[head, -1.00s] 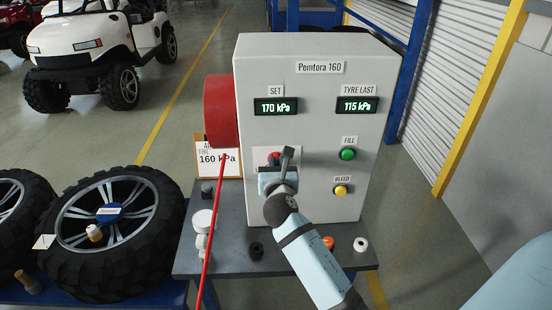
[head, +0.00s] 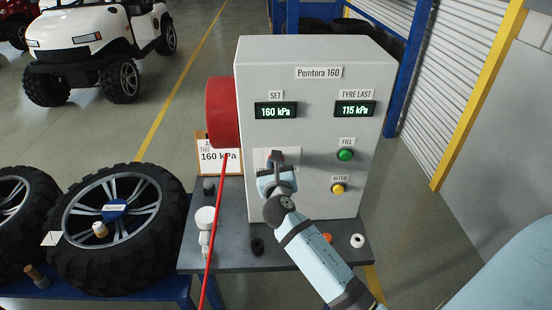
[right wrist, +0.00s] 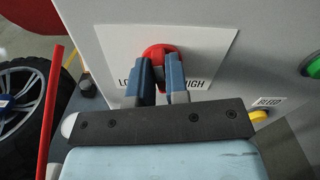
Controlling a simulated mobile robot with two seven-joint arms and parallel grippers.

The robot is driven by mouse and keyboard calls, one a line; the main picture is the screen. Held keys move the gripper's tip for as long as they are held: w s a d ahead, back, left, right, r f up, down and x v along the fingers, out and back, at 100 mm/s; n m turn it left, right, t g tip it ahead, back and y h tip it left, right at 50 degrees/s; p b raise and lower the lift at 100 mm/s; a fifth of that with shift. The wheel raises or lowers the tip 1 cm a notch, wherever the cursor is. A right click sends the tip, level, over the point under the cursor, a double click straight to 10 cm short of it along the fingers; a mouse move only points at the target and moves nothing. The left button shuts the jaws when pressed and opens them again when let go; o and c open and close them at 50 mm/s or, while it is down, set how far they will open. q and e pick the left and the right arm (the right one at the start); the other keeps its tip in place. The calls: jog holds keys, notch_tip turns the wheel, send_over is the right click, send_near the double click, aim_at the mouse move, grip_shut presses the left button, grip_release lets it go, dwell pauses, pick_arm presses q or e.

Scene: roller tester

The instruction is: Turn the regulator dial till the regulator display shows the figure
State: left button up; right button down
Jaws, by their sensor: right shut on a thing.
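The regulator (head: 318,190) is a grey box labelled Pemtora 160. A card (head: 228,158) behind the box's left side also reads 160 kPa. The red regulator dial (right wrist: 160,52) sits on a white plate marked LO and HIGH, its LO end partly hidden. My right gripper (right wrist: 164,75) is shut on the dial, one finger on each side. In the head view my right gripper (head: 274,165) hides most of the dial. My left gripper is not in view.
A green FILL button (head: 345,155) and a yellow BLEED button (head: 338,189) are right of the dial. A red hose (head: 214,230) hangs from a red reel (head: 222,112). Small caps lie on the grey bench (head: 220,258). A tyre (head: 75,255) lies at left.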

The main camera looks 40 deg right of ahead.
jog(key=shift+n+p, duration=0.6)
jog(key=shift+p, duration=0.4)
jog(key=c, duration=0.8)
grip_release()
jog(key=shift+a, duration=0.1)
jog(key=p+v, duration=0.1)
jog(key=v, duration=0.5)
jog(key=shift+p, duration=0.4)
jog(key=shift+f, duration=0.15)
